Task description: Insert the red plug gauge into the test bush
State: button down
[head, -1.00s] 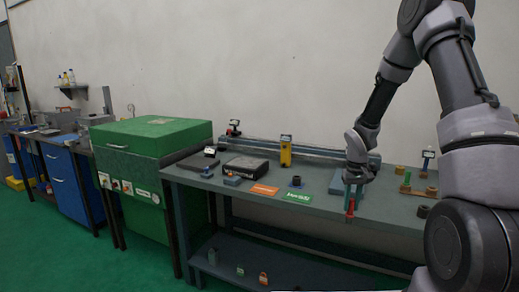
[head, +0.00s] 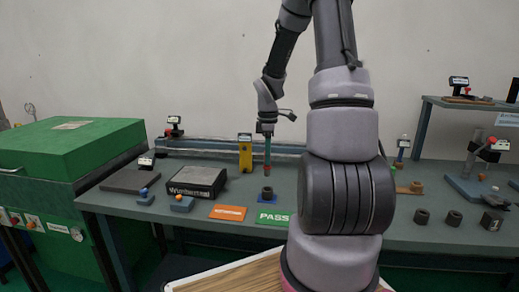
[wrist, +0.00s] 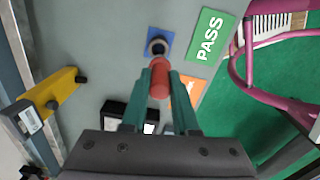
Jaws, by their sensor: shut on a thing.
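The red plug gauge (head: 267,168) hangs upright below my gripper (head: 267,150) in the head view. In the wrist view my gripper (wrist: 160,85) has its green fingers shut on the red gauge (wrist: 159,79). A dark ring on a blue base, which looks like the test bush (head: 267,191), stands on the bench just below the gauge; a small gap shows between them. In the wrist view the bush (wrist: 157,46) shows just beyond the gauge's red end, its hole facing up. The gauge's far end is hidden there.
A green PASS card (head: 273,217) and an orange card (head: 228,213) lie in front of the bush. A yellow block (head: 245,155) stands close behind. A black-topped box (head: 197,181) is to the left.

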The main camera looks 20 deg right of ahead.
jog(key=shift+w+d, duration=0.1)
jog(key=shift+w, duration=0.05)
jog(key=shift+f, duration=2.35)
jog(key=shift+f, duration=2.1)
dwell(1.7)
jog(key=shift+r, duration=0.1)
dwell(0.9)
